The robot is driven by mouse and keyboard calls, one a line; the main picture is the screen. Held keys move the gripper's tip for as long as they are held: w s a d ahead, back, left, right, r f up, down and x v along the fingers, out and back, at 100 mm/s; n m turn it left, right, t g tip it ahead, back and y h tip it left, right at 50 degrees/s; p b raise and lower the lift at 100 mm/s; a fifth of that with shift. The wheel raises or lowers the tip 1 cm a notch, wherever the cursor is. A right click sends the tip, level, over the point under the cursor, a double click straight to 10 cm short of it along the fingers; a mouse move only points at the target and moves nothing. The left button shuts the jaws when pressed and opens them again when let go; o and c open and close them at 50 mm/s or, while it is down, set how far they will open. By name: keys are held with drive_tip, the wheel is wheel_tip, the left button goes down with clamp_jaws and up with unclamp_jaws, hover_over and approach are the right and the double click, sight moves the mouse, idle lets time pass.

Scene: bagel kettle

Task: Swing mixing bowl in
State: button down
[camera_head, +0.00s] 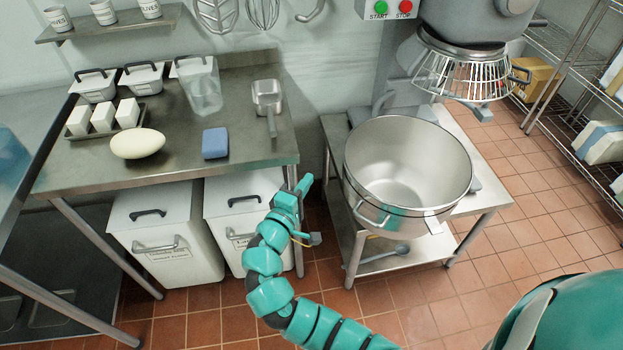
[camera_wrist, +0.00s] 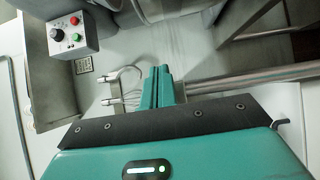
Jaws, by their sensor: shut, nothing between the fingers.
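The large steel mixing bowl (camera_head: 408,165) is upright and looks empty, at a low metal stand (camera_head: 352,240). It sits in front and to the left of the grey mixer head (camera_head: 470,22) and its wire guard (camera_head: 465,78), not directly under them. A loop handle shows on its front left side. My gripper (camera_head: 304,183) is left of the bowl, apart from it, beside the right front corner of the worktable. In the wrist view, my gripper (camera_wrist: 161,75) has its teal fingers together with nothing between them.
The steel worktable (camera_head: 250,145) holds dough, tubs, a blue sponge and a scoop. White bins (camera_head: 165,235) stand below it. A control box (camera_head: 388,9) is on the mixer and also in the wrist view (camera_wrist: 72,35). Wire shelving (camera_head: 565,70) stands right. Tiled floor is free front right.

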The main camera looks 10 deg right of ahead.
drive_tip(key=w+d+p, duration=0.3)
drive_tip(key=w+d, duration=0.2)
drive_tip(key=d, duration=0.3)
drive_tip(key=shift+d, duration=0.15)
drive_tip(key=shift+d+r, duration=0.1)
idle(0.4)
